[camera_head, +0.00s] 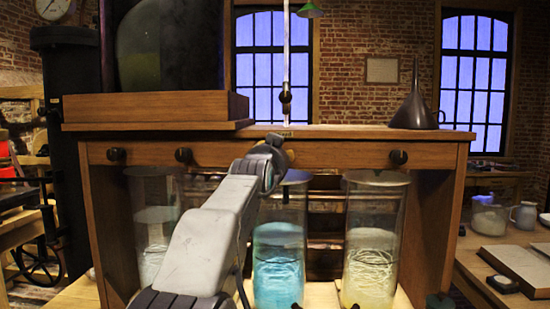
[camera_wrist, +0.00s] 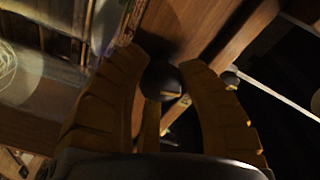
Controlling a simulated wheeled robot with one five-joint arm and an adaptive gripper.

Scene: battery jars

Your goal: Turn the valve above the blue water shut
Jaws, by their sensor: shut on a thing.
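The jar of blue water (camera_head: 278,265) stands under the wooden cabinet beam, in the middle of the head view. My gripper (camera_head: 278,148) is up at the beam above this jar, and my arm hides most of the valve there. The knob's handle position cannot be made out.
Other dark valve knobs sit along the beam: two at left (camera_head: 116,154) (camera_head: 183,155) and one at right (camera_head: 398,157). A yellow-bottomed jar (camera_head: 372,240) stands right of the blue one, a pale jar (camera_head: 155,225) left. A dark funnel (camera_head: 415,102) stands on the cabinet top.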

